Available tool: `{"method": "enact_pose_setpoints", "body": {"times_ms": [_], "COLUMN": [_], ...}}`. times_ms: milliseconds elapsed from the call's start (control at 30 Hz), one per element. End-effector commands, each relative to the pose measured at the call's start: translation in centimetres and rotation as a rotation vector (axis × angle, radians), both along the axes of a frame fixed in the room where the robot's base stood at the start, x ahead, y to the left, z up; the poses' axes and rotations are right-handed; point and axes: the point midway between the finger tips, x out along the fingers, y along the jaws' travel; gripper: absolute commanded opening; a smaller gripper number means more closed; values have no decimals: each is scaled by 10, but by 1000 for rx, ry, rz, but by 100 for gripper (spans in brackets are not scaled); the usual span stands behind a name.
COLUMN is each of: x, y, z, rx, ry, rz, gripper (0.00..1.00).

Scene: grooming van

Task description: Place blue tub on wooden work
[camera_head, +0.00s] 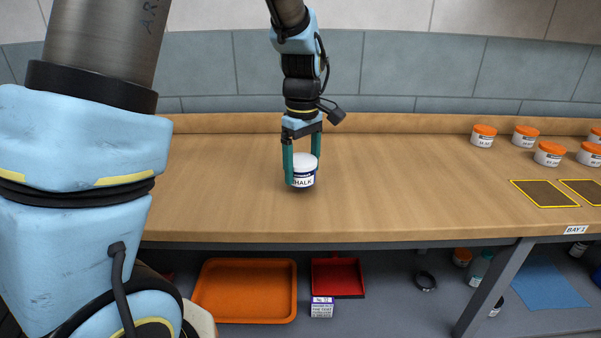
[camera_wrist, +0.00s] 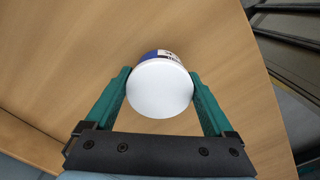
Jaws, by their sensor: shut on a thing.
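My gripper (camera_head: 302,158) is shut on a small tub (camera_head: 304,172) with a white lid and a blue and white label reading "HALK" in the visible part. The tub is upright between the green fingers. In the wrist view the round white lid (camera_wrist: 160,88) faces the camera, with a bit of blue label behind it, and a finger of my gripper (camera_wrist: 160,92) presses on each side. The tub is over the wooden worktop (camera_head: 220,190), near its middle. I cannot tell for certain whether its base touches the wood.
Several orange-lidded tubs (camera_head: 483,135) stand at the right, behind yellow-edged dark squares (camera_head: 543,193). The worktop around my gripper is clear. Below are an orange tray (camera_head: 246,290), a red dustpan (camera_head: 337,277), a small box (camera_head: 321,307) and a blue mat (camera_head: 548,283).

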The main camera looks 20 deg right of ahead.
Motion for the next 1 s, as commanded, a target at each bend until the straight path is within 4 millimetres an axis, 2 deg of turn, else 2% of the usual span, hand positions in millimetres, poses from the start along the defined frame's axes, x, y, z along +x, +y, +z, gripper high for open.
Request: {"method": "enact_pose_setpoints", "body": {"times_ms": [167,567,600,700,1000], "x": [0,0,0,0,0], "y": [0,0,0,0,0], "z": [-21,-27,-26,-26,-21], "rx": [1,0,0,0,-1], "ry": [2,1,1,1,0], "rz": [0,-1,-1,-1,-1], "gripper": [27,27,91,100,100]}}
